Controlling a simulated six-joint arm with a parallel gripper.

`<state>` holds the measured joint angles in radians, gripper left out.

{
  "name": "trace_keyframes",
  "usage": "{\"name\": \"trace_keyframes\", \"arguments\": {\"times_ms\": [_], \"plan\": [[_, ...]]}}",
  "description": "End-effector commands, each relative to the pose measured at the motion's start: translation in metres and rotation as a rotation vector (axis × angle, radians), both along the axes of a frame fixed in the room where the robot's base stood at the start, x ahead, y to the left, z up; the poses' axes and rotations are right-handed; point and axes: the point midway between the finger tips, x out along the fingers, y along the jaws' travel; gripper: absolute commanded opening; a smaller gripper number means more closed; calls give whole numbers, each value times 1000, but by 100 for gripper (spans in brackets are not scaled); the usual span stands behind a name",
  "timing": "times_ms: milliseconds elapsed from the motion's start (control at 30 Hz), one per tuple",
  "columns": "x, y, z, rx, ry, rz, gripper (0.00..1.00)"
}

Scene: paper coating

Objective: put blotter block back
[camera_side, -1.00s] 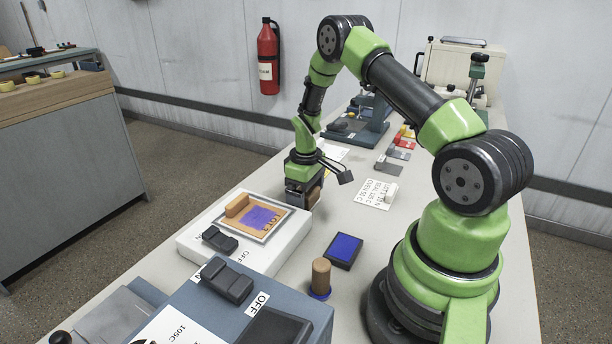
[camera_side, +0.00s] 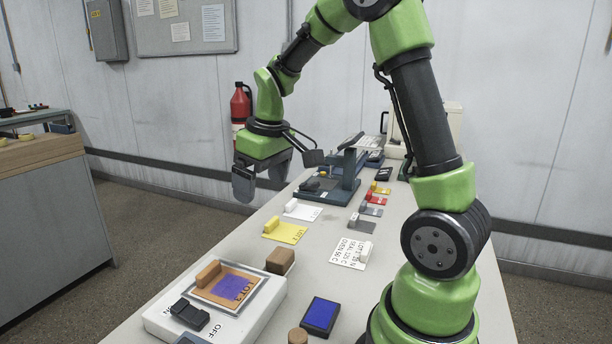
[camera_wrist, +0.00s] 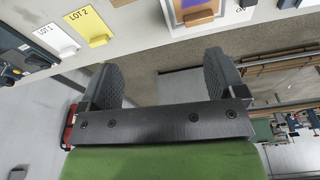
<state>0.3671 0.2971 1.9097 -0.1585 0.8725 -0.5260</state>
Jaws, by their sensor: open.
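The blotter block (camera_side: 280,260), a brown wooden block, rests on the table just behind the white plate unit (camera_side: 250,318) and in front of the yellow LOT 2 sheet (camera_side: 286,231). A brown piece at the top edge of the wrist view (camera_wrist: 121,2) looks like the same block, mostly cut off. My gripper (camera_side: 260,185) is open and empty, raised well above and to the left of the block. In the wrist view the two dark fingers (camera_wrist: 161,85) stand wide apart with only floor between them.
An orange LOT 3 sheet with a purple patch (camera_side: 230,286) lies on the white unit, with a tan block on it. A blue pad (camera_side: 320,315) lies to its right. A white sheet (camera_side: 302,211) and a blue-grey device (camera_side: 335,185) stand farther back.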

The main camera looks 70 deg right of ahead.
Motion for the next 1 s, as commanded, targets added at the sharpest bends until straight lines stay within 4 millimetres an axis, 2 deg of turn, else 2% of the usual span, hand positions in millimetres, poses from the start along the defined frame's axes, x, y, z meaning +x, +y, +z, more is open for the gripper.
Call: {"name": "trace_keyframes", "arguments": {"times_ms": [33, 200, 300, 400, 500, 633, 1000], "plan": [[-9, 18, 21, 5, -52, -14, 89], [-51, 68, 65, 66, -196, -86, 89], [-80, 92, 80, 121, -274, -121, 89], [-107, 110, 86, 182, -337, -152, 89], [-128, 121, 87, 234, -380, -172, 89], [-143, 129, 86, 277, -409, -190, 89], [-146, 130, 85, 290, -416, -196, 89]]}}
